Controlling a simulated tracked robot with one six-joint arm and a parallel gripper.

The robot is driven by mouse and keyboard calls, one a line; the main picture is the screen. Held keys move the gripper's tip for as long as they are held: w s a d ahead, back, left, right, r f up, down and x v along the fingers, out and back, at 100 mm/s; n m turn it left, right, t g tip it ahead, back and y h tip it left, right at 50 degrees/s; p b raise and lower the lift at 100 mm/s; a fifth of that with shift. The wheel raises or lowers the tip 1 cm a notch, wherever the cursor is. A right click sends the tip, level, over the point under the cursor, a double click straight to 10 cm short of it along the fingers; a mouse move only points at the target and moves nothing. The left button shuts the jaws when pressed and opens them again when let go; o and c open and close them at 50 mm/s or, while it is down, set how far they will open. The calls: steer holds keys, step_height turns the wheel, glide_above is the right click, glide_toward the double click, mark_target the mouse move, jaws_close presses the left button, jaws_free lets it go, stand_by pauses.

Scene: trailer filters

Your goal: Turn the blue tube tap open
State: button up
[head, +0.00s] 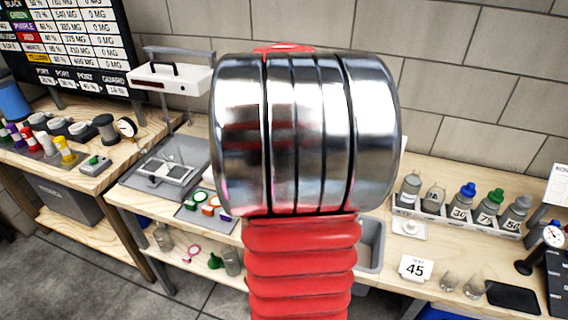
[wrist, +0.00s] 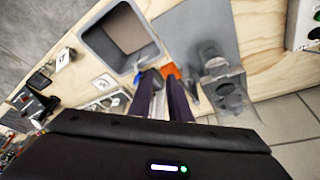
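In the wrist view, my gripper (wrist: 161,80) shows two dark fingers standing apart with a gap between them. A small blue piece (wrist: 137,78), possibly the blue tube tap, shows just left of the left fingertip, below the sink corner. It is partly hidden, and I cannot tell whether the finger touches it or how it is turned. An orange piece (wrist: 171,71) shows by the right fingertip. In the head view, my arm covers the middle of the bench, and neither my gripper nor a blue tap can be made out there.
A grey sink (wrist: 100,25) lies at the upper left of the wrist view. Clear grey vessels (wrist: 227,95) stand right of my fingers. In the head view, a rack of capped bottles (head: 465,216) and a "45" card (head: 416,268) are on the right bench.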

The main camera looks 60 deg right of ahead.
steer(key=s+d+f+m+g, duration=0.1)
steer(key=s+d+f+m, duration=0.2)
steer(key=s+d, duration=0.4)
steer(key=shift+s+d+m+g+y, duration=0.3)
steer(key=shift+s+d+m, duration=0.1)
steer(key=shift+s+m, duration=0.35)
steer(key=shift+f, duration=0.1)
steer(key=x, duration=1.3)
steer(key=shift+f, duration=0.35)
steer(key=shift+c, duration=0.5)
jaws_close()
